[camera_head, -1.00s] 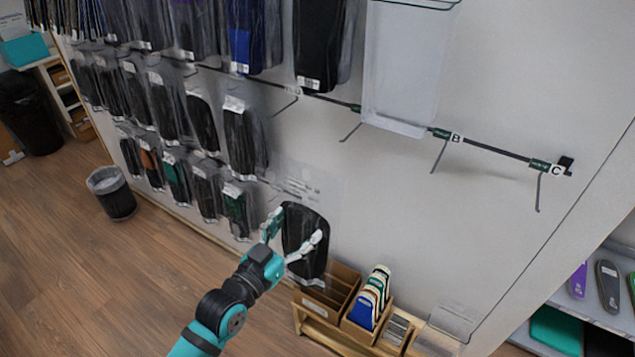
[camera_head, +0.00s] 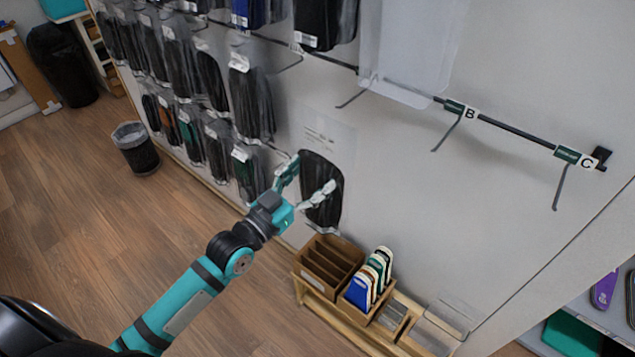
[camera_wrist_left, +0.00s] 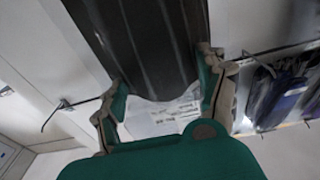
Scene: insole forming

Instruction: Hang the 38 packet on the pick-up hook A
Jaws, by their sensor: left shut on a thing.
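My left gripper (camera_head: 304,188) is shut on a clear packet with a dark insole (camera_head: 322,190), its fingers on either side. The packet hangs in front of the wall; its printing is too small to read. In the left wrist view the dark insole (camera_wrist_left: 140,45) lies between my fingers (camera_wrist_left: 165,100). A bare hook (camera_head: 350,98) is above and right of the packet, its label hidden behind a hanging clear sheet (camera_head: 410,50); I cannot read it as A. Hook B (camera_head: 446,134) and hook C (camera_head: 559,188) are farther right and empty. My right gripper is not in view.
Several packets hang in rows on the left, the nearest one (camera_head: 250,105) close beside the held packet. A wooden box (camera_head: 328,266) and a box of coloured insoles (camera_head: 368,285) stand on a low bench below. The wall under the hooks is clear.

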